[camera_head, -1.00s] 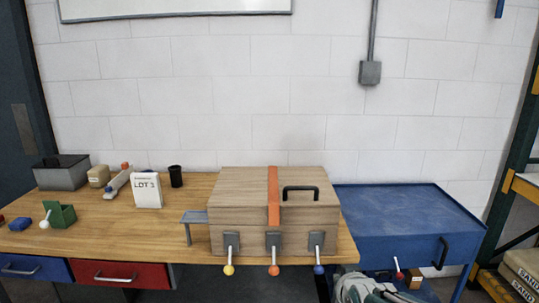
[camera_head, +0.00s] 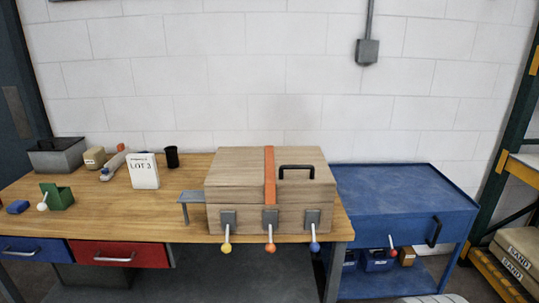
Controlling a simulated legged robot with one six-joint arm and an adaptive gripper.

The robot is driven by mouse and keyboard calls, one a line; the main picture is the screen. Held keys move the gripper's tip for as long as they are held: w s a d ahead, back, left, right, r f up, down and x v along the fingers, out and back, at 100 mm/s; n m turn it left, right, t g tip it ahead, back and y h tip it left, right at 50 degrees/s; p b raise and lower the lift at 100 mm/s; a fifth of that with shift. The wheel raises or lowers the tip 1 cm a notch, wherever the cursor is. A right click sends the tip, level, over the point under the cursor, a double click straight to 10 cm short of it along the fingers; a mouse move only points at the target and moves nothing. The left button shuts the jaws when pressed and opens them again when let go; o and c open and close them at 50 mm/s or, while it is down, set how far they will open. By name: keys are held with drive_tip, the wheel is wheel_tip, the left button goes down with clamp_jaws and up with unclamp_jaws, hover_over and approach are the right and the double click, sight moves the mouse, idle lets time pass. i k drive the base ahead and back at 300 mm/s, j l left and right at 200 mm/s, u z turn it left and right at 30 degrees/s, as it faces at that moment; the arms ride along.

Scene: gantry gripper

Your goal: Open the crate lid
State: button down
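The wooden crate (camera_head: 224,219) stands on the workbench near its right end. Its lid (camera_head: 235,170) is shut, with a black handle (camera_head: 297,168) on its right part and an orange strap (camera_head: 269,175) running over the top and down the front. Three grey latches with levers sit on the crate front, all hanging down. Their knobs are yellow (camera_head: 226,247), orange (camera_head: 270,247) and blue (camera_head: 314,247). My gripper is not in view. Only a pale sliver, perhaps part of my own body, shows at the bottom edge right of centre.
A small grey shelf (camera_head: 196,195) stands left of the crate. A blue cabinet (camera_head: 395,190) stands to the right.

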sight(267, 174)
drive_tip(key=i+j, duration=0.35)
drive_tip(key=i, duration=0.2)
drive_tip(key=i+j, duration=0.3)
drive_tip(key=i, duration=0.25)
drive_tip(key=l, duration=0.35)
